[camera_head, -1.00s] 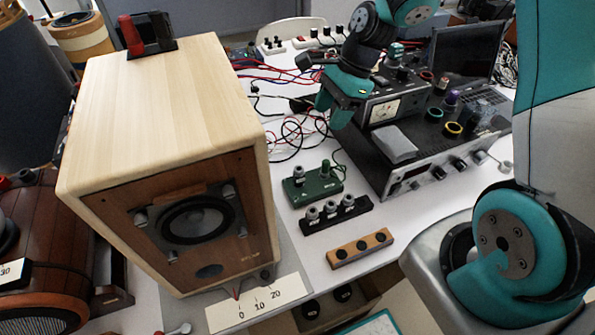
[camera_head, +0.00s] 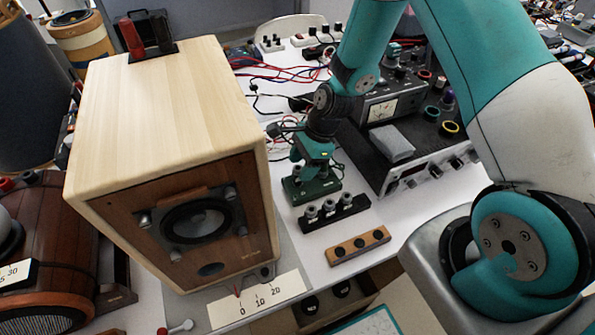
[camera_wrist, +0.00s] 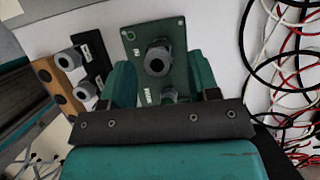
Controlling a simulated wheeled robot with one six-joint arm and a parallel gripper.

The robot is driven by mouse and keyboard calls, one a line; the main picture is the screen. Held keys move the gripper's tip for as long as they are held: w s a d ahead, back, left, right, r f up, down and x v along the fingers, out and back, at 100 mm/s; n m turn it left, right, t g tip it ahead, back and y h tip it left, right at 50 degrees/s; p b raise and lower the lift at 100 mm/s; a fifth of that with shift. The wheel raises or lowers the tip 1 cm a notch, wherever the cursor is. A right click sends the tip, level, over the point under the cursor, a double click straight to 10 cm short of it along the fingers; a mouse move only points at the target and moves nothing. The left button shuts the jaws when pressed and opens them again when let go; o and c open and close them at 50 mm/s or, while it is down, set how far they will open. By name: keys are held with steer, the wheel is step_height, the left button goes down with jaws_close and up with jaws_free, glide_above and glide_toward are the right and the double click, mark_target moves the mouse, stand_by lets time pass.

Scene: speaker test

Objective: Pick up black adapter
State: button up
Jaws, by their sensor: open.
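A black block with three grey round connectors (camera_head: 335,213), which I take for the black adapter, lies on the white table to the right of the wooden speaker. In the wrist view the black block (camera_wrist: 97,58) is left of my fingers, with two grey connectors and white labels showing. My gripper (camera_head: 316,172) is low over a green box (camera_head: 296,190), just behind the black block. In the wrist view my open gripper (camera_wrist: 158,82) has its teal fingers on either side of the green box (camera_wrist: 150,38). I cannot tell whether they touch it.
A wooden block with dark holes (camera_head: 358,246) lies in front of the black block. The wooden speaker (camera_head: 165,110) stands tall on the left. A grey instrument (camera_head: 428,167) is on the right. Red, black and white cables (camera_wrist: 285,60) lie near my gripper.

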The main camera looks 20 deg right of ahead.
steer(key=shift+x, duration=1.35)
steer(key=shift+s+a, duration=0.1)
jaws_close()
steer(key=shift+r, duration=0.15)
step_height(320, 180, up, 20)
step_height(320, 180, up, 4)
steer(key=p, duration=0.4)
